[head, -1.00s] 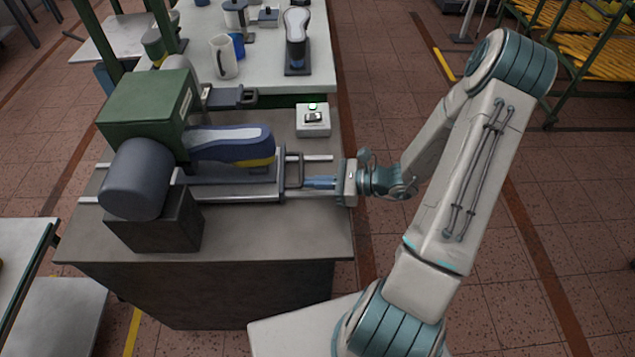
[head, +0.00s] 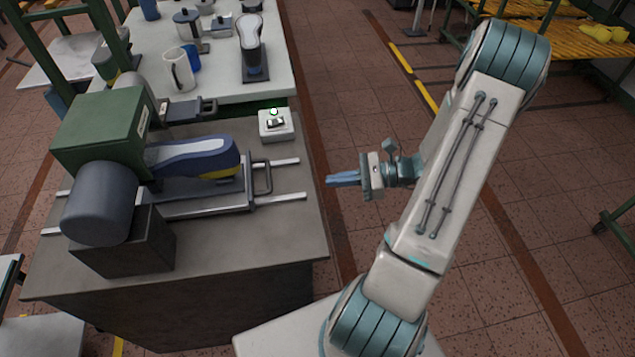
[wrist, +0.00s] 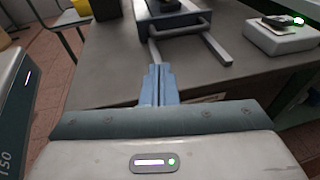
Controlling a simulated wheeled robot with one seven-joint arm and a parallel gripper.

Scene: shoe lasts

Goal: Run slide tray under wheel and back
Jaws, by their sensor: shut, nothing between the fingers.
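The slide tray (head: 210,206) sits on two metal rails on the bench, with a blue and white shoe form (head: 200,154) on it. Its front handle (head: 263,178) faces my gripper. The grey wheel (head: 100,203) and green housing (head: 103,128) stand at the tray's left end and hide it. My gripper (head: 330,181) is shut and empty, off the bench's right edge and apart from the handle. In the wrist view, the shut fingers (wrist: 158,82) point at the handle (wrist: 182,26), with a gap between.
A white switch box (head: 277,126) with a green light stands behind the rails. A white table (head: 215,70) behind holds a mug (head: 178,70), canisters and another shoe form (head: 251,48).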

